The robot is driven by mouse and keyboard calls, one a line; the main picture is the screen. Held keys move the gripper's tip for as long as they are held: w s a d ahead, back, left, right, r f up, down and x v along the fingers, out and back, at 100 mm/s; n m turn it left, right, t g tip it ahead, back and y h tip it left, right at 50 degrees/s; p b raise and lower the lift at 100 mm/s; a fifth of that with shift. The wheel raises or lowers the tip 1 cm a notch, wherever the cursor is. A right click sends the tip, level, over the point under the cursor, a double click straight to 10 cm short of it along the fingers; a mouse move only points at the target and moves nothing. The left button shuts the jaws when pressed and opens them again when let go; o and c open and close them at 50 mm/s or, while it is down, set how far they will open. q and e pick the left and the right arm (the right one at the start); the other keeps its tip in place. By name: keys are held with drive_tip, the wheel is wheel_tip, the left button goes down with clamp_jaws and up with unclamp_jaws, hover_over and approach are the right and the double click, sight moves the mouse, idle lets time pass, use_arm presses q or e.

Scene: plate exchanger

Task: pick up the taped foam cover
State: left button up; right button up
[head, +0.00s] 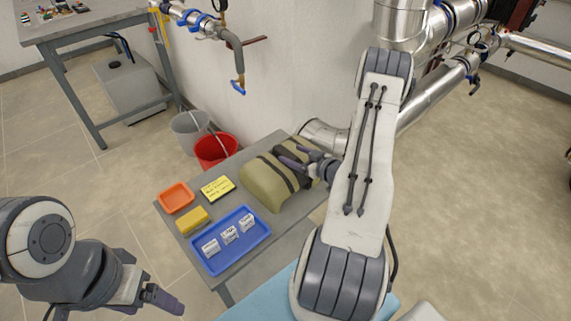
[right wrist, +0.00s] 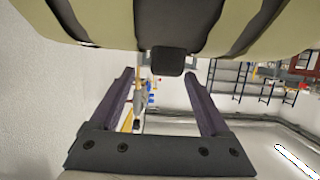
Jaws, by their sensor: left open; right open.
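The taped foam cover (head: 262,185) is an olive, rounded block with dark tape bands, lying on the grey table in the head view. My right gripper (head: 293,160) is at its far right side, with its fingers over or beside the cover; the head view does not settle which. In the right wrist view the cover (right wrist: 125,18) fills the top edge, and my open right gripper (right wrist: 163,75) shows no cover between its two fingers. A small dark block (right wrist: 167,61) shows just below the cover there. My left gripper (head: 160,299) is open and empty at the lower left, away from the table.
On the table (head: 250,272) are a blue tray (head: 207,268) with white labelled packets, an orange tray (head: 176,197), a yellow block (head: 193,219) and a yellow sign (head: 217,188). Red (head: 215,150) and grey (head: 188,128) buckets stand behind. Silver pipes (head: 425,105) run close behind my right arm.

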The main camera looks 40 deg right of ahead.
sight(287, 153)
drive_tip(key=x, duration=0.4)
drive_tip(key=shift+w+a+f, duration=0.2)
drive_tip(key=shift+a, duration=0.1)
clamp_jaws()
drive_tip(key=shift+r, duration=0.1)
idle(1.0)
